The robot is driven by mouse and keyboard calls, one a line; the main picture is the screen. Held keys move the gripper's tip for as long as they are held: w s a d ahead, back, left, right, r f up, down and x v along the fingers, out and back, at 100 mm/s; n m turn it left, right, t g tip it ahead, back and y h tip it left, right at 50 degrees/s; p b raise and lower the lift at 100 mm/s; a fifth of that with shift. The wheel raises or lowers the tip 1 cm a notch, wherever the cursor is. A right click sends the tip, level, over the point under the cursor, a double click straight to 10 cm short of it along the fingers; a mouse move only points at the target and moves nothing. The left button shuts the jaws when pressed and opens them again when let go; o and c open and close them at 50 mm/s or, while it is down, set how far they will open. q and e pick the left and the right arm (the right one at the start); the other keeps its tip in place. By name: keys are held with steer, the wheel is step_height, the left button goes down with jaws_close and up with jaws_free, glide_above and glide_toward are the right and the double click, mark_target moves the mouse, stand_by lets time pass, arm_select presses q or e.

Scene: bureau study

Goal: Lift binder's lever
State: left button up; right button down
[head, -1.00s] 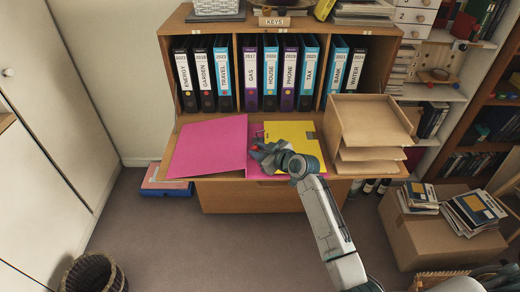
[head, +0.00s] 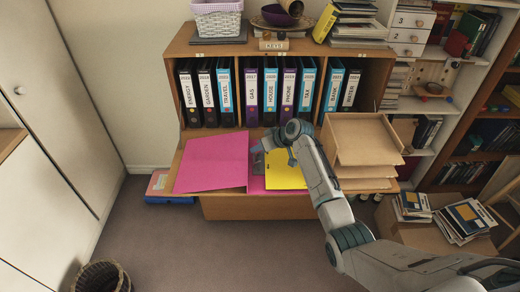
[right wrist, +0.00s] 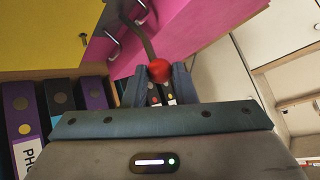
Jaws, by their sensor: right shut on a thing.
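A pink binder lies open on the bureau's writing flap, its bare cover (head: 212,162) on the left and yellow paper (head: 286,170) on the right half. In the right wrist view the pink cover (right wrist: 190,25), the yellow paper (right wrist: 40,35), metal rings (right wrist: 113,42) and the lever (right wrist: 143,38) show. The lever ends in a red knob (right wrist: 159,70). My right gripper (right wrist: 157,88) is shut on the lever at its red knob, between the two fingers. In the head view my right gripper (head: 259,150) is over the binder's middle and hides the lever. My left gripper is out of view.
Upright labelled binders (head: 270,92) fill the shelf behind. A wooden letter tray (head: 362,140) stands close on the right of the binder. A cardboard box (head: 408,232) with magazines is on the floor at right. A wicker basket (head: 101,278) stands at lower left.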

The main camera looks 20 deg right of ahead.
stand_by(0.4)
steer(key=c, duration=1.5)
jaws_free()
steer(key=shift+w, duration=0.1)
steer(key=shift+o, duration=0.2)
steer(key=b+v, duration=0.2)
steer(key=v, duration=0.8)
steer(key=shift+d+r+b, duration=0.3)
steer(key=shift+d+b, duration=0.05)
steer(key=shift+b, duration=0.05)
